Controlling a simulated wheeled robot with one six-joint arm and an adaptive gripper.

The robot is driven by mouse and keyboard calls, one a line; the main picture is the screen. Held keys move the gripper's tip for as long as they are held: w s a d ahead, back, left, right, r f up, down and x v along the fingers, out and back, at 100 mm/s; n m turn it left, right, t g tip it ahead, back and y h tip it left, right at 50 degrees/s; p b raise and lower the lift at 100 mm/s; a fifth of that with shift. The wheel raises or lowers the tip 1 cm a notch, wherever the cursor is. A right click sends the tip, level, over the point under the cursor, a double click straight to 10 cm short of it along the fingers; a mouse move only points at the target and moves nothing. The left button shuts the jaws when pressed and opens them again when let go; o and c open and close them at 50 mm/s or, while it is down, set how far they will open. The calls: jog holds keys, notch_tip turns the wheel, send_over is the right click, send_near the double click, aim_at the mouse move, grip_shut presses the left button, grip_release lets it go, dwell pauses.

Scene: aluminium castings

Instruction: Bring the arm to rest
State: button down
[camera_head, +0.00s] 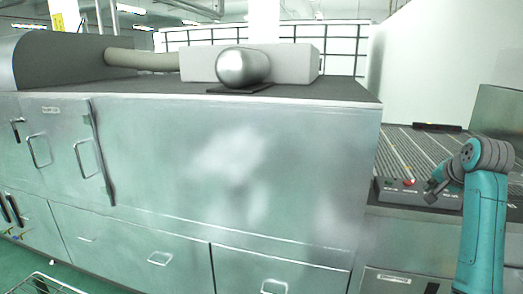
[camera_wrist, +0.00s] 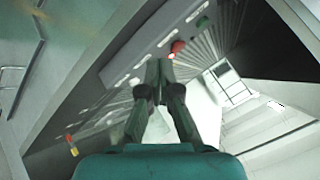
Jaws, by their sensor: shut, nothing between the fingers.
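My arm shows as a teal link at the right edge of the head view, bent at a grey joint. My gripper (camera_head: 432,194) is small there, in front of a grey control box (camera_head: 391,194). In the wrist view my gripper (camera_wrist: 158,68) has its dark fingers together at the tips, with nothing between them. Beyond the tips the wrist view shows the control box (camera_wrist: 143,66) with a red button (camera_wrist: 178,46) and a green button (camera_wrist: 203,22). I cannot tell whether the fingertips touch the box.
A large metal cabinet (camera_head: 230,160) with doors and drawers fills the left and middle. A shiny rounded metal piece (camera_head: 243,67) stands on its top. A ridged grey surface (camera_head: 408,150) lies behind the control box. A wire basket (camera_head: 50,285) is at the lower left.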

jog(key=s+a+f+n, duration=0.1)
jog(key=s+a+f, duration=0.15)
jog(key=f, duration=0.55)
jog(key=s+a+f+t, duration=0.1)
jog(key=a+f, duration=0.3)
jog(key=f, duration=0.5)
jog(key=s+a+f+n, duration=0.1)
jog(key=s+a+f, duration=0.15)
jog(key=f, duration=0.55)
jog(key=s+a+f+n+t, duration=0.1)
jog(key=s+a+f, duration=0.4)
jog(key=s+f, duration=0.2)
jog(key=s+a+f+n+t, duration=0.1)
jog(key=s+a+f, duration=0.4)
jog(key=s+f, duration=0.25)
jog(key=s+a+f+n+t, duration=0.15)
jog(key=s+a, duration=0.25)
jog(key=s, duration=0.7)
jog(key=s+a+f+n, duration=0.1)
jog(key=s+a+n, duration=0.15)
jog(key=s, duration=0.85)
jog(key=s+a+r+n, duration=0.1)
jog(key=s+a+r, duration=0.1)
jog(key=s+r, duration=0.4)
jog(key=s+a+r+n+t+y, duration=0.1)
jog(key=s+r, duration=0.5)
jog(key=s, duration=0.7)
jog(key=shift+s+a+r+n+y, duration=0.3)
jog(key=shift+s+a+r+n, duration=0.1)
jog(key=shift+a+n, duration=0.15)
